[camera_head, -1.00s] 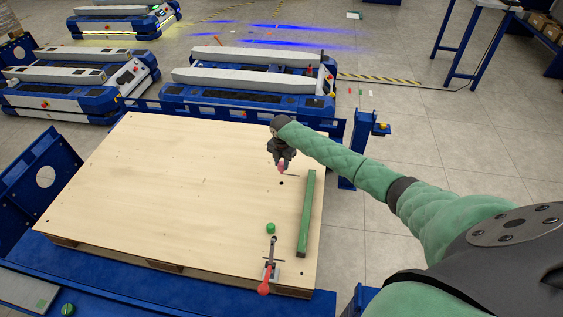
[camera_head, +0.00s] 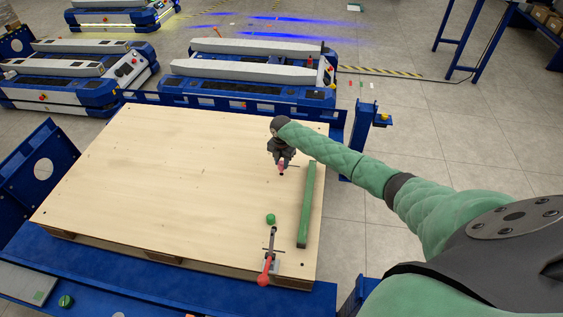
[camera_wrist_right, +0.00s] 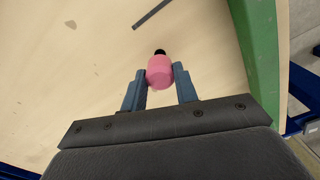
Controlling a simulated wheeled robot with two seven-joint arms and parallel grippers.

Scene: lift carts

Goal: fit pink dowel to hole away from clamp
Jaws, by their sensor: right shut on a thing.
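The pink dowel (camera_head: 282,168) is in my right gripper (camera_head: 281,160), which is shut on it. In the right wrist view the dowel (camera_wrist_right: 160,72) sits between the two fingertips (camera_wrist_right: 159,85). A dark hole (camera_wrist_right: 160,52) shows right at the dowel's far edge, partly covered by it. In the head view the dowel is over or just beside this hole; I cannot tell whether it touches the board (camera_head: 170,180). The clamp with a red handle (camera_head: 265,270) is at the board's near edge, well away from the dowel. My left gripper is not in view.
A long green bar (camera_head: 307,205) lies along the board's right side, close to my right gripper. A green dowel (camera_head: 270,218) stands near the clamp. A thin dark strip (camera_wrist_right: 152,14) lies beyond the hole. The board's left part is clear.

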